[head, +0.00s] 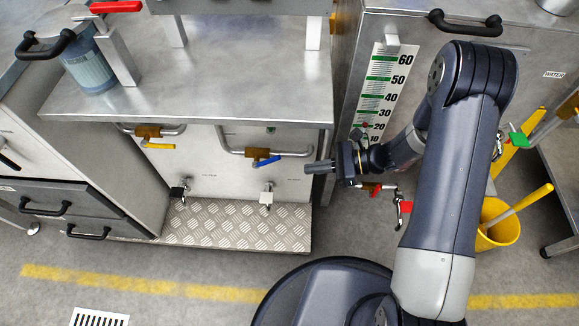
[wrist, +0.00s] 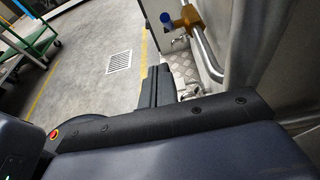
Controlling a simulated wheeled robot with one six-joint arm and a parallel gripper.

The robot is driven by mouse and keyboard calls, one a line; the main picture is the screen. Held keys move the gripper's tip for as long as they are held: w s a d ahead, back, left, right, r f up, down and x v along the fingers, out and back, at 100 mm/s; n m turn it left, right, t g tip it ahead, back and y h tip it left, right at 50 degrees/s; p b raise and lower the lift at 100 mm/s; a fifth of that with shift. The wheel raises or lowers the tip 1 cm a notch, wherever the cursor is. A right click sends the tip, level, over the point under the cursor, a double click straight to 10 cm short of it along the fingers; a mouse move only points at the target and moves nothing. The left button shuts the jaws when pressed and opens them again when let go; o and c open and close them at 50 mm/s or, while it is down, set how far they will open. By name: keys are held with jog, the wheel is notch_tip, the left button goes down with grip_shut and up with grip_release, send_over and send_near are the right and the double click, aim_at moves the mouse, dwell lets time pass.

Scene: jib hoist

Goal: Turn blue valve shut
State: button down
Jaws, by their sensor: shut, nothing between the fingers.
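The blue valve handle (head: 267,162) sits on a brass valve body (head: 251,152) in a steel pipe on the front of the left cabinet.
A yellow-handled valve (head: 158,146) is further left on the same cabinet. Two small taps hang below, above a tread-plate step (head: 235,226). A red-handled valve (head: 376,188) is just right of my gripper. A yellow bucket (head: 497,222) stands at the right.

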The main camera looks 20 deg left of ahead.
jog(key=d+f+m+t+y+b, duration=0.1)
jog(key=d+f+m+y+b, duration=0.15)
jog(key=d+f+y, duration=0.2)
jog(key=y+b, duration=0.1)
jog(key=b, duration=0.1)
send_near(272, 162)
jog(key=a+f, duration=0.4)
jog(key=shift+m+t, duration=0.3)
jog(key=shift+m, duration=0.15)
jog(key=shift+s+a+r+b, duration=0.25)
jog(key=shift+a+r, duration=0.3)
jog(key=shift+r, duration=0.3)
jog(key=shift+s+a+r+b, duration=0.1)
jog(key=shift+a+r+b, duration=0.1)
jog(key=shift+a+r, duration=0.5)
jog(key=shift+d+r, duration=0.15)
jog(key=shift+r, duration=0.15)
